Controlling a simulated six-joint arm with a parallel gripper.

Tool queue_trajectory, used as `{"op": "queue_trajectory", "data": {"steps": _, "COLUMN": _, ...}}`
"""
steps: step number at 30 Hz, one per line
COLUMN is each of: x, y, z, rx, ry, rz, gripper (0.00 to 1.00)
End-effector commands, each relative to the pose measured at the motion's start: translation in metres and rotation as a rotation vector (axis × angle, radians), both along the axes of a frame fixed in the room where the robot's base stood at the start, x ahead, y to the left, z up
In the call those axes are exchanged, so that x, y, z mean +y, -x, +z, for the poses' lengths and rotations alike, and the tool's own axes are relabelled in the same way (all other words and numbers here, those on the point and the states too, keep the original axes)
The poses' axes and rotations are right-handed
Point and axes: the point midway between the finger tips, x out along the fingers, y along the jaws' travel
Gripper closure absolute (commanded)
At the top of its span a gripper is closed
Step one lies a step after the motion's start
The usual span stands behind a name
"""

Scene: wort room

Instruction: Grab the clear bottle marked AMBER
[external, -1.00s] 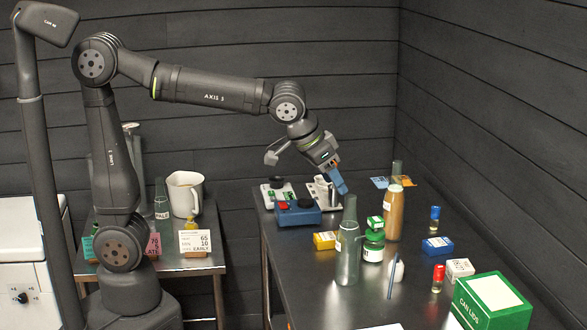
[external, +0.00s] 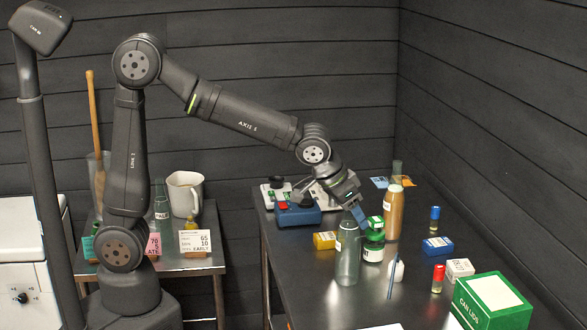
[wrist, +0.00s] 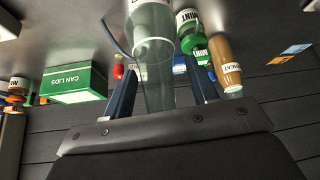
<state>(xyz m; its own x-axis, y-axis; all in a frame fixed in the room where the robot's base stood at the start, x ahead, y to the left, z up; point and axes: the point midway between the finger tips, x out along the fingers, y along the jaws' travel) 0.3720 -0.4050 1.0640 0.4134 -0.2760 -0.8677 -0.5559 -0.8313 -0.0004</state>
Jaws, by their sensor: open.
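A clear bottle (external: 347,262) with a white label stands upright near the left edge of the metal table; I cannot read its label. In the wrist view the clear bottle (wrist: 158,85) shows between my two blue fingers, its label toward the upper middle. My gripper (external: 357,214) is open and tilted down at the top of this bottle, partly covering its neck. In the wrist view the fingers of my gripper (wrist: 162,75) lie on either side of the bottle; I cannot tell whether they touch it.
A CAN LIDS box (external: 492,303) sits front right.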

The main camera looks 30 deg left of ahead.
Motion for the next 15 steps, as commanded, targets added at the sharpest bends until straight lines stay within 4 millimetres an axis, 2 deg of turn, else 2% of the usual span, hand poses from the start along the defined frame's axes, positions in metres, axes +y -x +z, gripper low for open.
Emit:
{"op": "queue_trajectory", "data": {"steps": 4, "x": 0.0001, "y": -0.0001, "z": 0.0004, "rx": 0.0, "ry": 0.0, "rz": 0.0, "gripper": 0.47}}
{"op": "queue_trajectory", "data": {"steps": 12, "x": 0.0001, "y": 0.0, "z": 0.0005, "rx": 0.0, "ry": 0.0, "rz": 0.001, "gripper": 1.0}}
{"op": "queue_trajectory", "data": {"steps": 15, "x": 0.0, "y": 0.0, "z": 0.0009, "rx": -0.001, "ry": 0.001, "rz": 0.001, "gripper": 1.0}}
